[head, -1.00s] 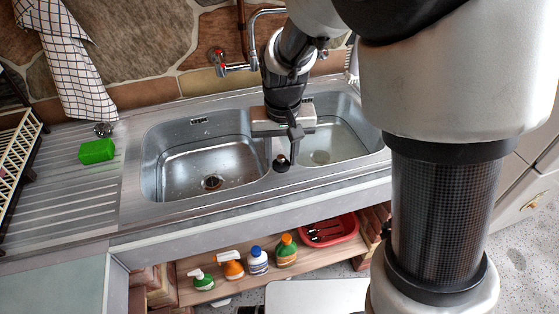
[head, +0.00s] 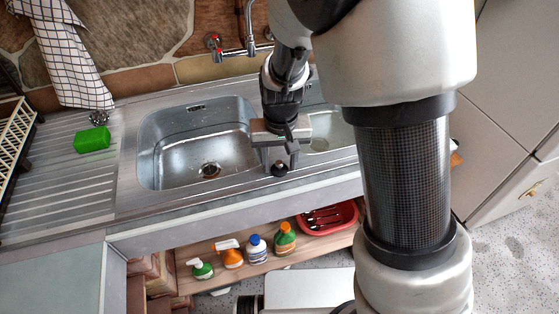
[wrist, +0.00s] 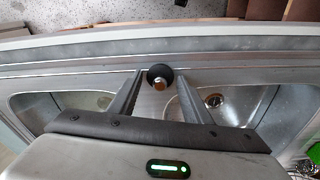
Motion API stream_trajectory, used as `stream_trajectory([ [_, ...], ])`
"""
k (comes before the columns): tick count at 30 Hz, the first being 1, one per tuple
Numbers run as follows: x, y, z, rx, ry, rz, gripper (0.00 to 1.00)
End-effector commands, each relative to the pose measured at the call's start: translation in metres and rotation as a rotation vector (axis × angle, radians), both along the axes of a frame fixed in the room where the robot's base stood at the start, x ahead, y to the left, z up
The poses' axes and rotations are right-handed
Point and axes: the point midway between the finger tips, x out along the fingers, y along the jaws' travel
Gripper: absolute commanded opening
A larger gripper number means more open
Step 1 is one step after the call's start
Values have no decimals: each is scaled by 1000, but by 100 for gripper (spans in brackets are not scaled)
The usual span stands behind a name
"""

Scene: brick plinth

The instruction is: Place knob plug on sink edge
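The knob plug (head: 279,168) is a small dark round piece with a lighter top. It is at the front of the divider between the two basins, by the front sink edge (head: 235,195). My gripper (head: 284,157) points down at it from above. The right basin (head: 335,135) is partly hidden by my arm.
A green sponge (head: 92,139) and a steel scrubber (head: 98,117) lie on the drainboard at left, near a dish rack (head: 15,150). The tap (head: 249,45) stands behind the basins. Several bottles and a red tub (head: 328,217) are on the shelf below.

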Motion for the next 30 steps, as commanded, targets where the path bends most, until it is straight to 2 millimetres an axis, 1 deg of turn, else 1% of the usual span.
stream_trajectory([
  [9,0,0,1,0,0,0,53],
  [14,0,1,12,2,-2,0,53],
  [17,-2,1,30,2,-4,2,53],
  [24,-8,0,83,3,-5,2,53],
  [27,-11,-1,100,2,-4,1,53],
  [30,-13,0,113,2,-2,1,53],
])
